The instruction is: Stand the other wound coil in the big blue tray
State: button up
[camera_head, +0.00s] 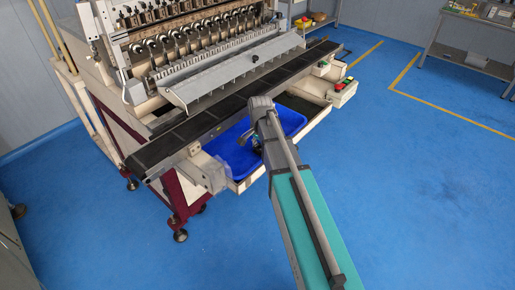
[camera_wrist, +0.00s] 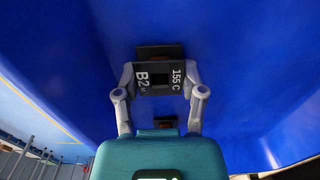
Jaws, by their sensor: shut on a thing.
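The big blue tray (camera_head: 293,122) sits in the pale frame below the black conveyor belt. In the wrist view its blue wall and floor (camera_wrist: 60,45) surround my gripper. My gripper (camera_wrist: 160,80) is shut on a wound coil (camera_wrist: 157,80), with black faces and white lettering, "B2" and "155 C". Copper colour shows at its far side. A smaller dark piece with a copper-coloured patch (camera_wrist: 165,122) shows between the fingers and the palm; I cannot tell whether it belongs to the held coil. In the head view my gripper (camera_head: 256,142) is inside the tray, partly hidden by my arm; the coil's contact with the floor is unclear.
The black belt (camera_head: 205,118) runs along the machine just behind the tray. The winding machine (camera_head: 190,40) stands behind it. A dark tray (camera_head: 305,105) and a control box with buttons (camera_head: 342,92) lie to the right. The blue floor in front is clear.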

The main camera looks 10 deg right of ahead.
aim_at(260, 149)
jog(key=o, duration=0.8)
notch_tip(260, 149, up, 12)
jog(key=p, duration=1.2)
jog(key=shift+r, duration=0.1)
dwell(0.5)
jog(key=shift+s+a+n, duration=0.2)
jog(key=shift+s+n, duration=1.6)
jog(key=shift+s, duration=0.85)
jog(key=shift+s+a+n, duration=0.2)
jog(key=shift+s+n, duration=1.6)
jog(key=shift+s, duration=0.9)
jog(key=shift+s+a+n, duration=0.2)
jog(key=shift+s+n, duration=1.6)
jog(key=shift+s, duration=0.85)
